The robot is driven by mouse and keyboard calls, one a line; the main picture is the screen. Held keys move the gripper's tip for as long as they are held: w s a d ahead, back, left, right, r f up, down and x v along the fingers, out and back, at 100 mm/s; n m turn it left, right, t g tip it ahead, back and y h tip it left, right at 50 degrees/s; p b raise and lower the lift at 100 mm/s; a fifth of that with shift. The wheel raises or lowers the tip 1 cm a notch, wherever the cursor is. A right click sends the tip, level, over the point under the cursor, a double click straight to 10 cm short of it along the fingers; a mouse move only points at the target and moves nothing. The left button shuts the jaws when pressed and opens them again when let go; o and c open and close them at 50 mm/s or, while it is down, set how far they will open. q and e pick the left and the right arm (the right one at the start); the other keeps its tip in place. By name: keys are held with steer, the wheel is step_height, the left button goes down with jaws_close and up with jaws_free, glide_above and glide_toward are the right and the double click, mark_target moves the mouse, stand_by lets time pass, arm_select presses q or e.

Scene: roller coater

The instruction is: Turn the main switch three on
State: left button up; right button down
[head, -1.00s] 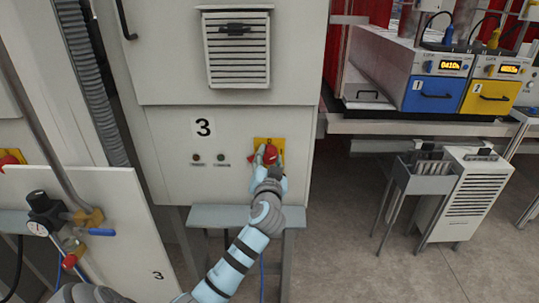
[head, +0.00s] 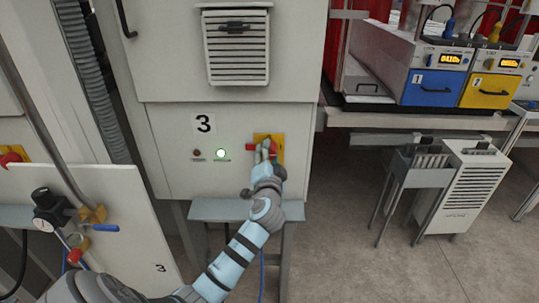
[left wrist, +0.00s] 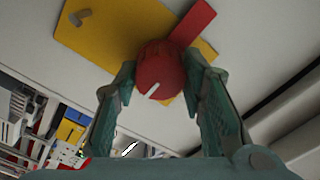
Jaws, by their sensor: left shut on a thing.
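The main switch three is a red rotary knob on a yellow plate (head: 268,138), on the white cabinet panel marked 3 (head: 203,123). My left gripper (head: 266,150) is at the knob and hides part of it in the head view. In the left wrist view, the fingers of my left gripper (left wrist: 162,88) are shut on the round red knob (left wrist: 158,70), one on each side. The red handle bar (left wrist: 192,22) sticks out from the knob over the yellow plate (left wrist: 105,35). My right gripper is not in view.
A dark lamp (head: 196,153) sits left of the lit one. A grey ledge (head: 215,212) is below the panel. A valve with a gauge (head: 45,205) is at the lower left. Blue (head: 435,88) and yellow (head: 490,92) drawer units stand at the right.

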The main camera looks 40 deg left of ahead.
arm_select(q)
steer(key=shift+r, duration=0.1)
steer(key=o, duration=1.1)
steer(key=shift+c, duration=0.2)
steer(key=shift+o, duration=0.4)
steer(key=shift+w, duration=0.1)
steer(key=v, duration=1.2)
